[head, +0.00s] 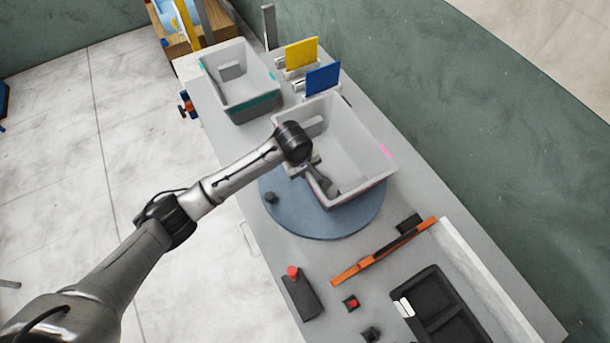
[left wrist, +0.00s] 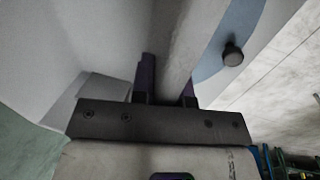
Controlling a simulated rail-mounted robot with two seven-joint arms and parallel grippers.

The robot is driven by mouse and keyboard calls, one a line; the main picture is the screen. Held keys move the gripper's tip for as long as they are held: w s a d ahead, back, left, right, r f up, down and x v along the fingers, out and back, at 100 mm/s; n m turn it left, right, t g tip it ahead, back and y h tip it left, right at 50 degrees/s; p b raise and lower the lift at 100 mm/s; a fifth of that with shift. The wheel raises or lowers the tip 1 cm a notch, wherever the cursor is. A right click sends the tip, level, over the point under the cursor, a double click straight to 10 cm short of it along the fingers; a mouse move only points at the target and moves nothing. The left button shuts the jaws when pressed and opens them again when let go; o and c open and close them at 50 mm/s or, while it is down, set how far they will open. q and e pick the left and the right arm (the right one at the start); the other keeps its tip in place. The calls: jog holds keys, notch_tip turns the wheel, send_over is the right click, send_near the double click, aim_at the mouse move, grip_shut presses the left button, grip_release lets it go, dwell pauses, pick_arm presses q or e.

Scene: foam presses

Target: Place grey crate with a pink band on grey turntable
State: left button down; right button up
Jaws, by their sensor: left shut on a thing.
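The grey crate with a pink band (head: 362,147) is over the grey-blue turntable (head: 345,224) in the head view. I cannot tell whether its base touches the disc. My left gripper (head: 312,170) is shut on the crate's left wall. In the left wrist view, the two fingers of my left gripper (left wrist: 165,85) straddle the crate's wall (left wrist: 188,45), and the turntable (left wrist: 212,62) with its dark knob (left wrist: 232,54) shows beside it. My right gripper does not show in either view.
A grey crate with a teal band (head: 254,105) stands behind on the bench. Yellow (head: 301,53) and blue (head: 322,78) panels stand beside it. An orange bar (head: 384,252), a box with a red button (head: 300,293) and a black tray (head: 448,310) lie in front.

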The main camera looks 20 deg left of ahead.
pick_arm(q)
jog(key=shift+f, duration=2)
jog(key=c, duration=1.1)
grip_release()
jog(key=shift+f, duration=0.15)
notch_tip(320, 180, up, 12)
jog(key=s+a, duration=0.1)
jog(key=s, duration=0.1)
jog(key=shift+a+p, duration=0.2)
jog(key=shift+p, duration=0.25)
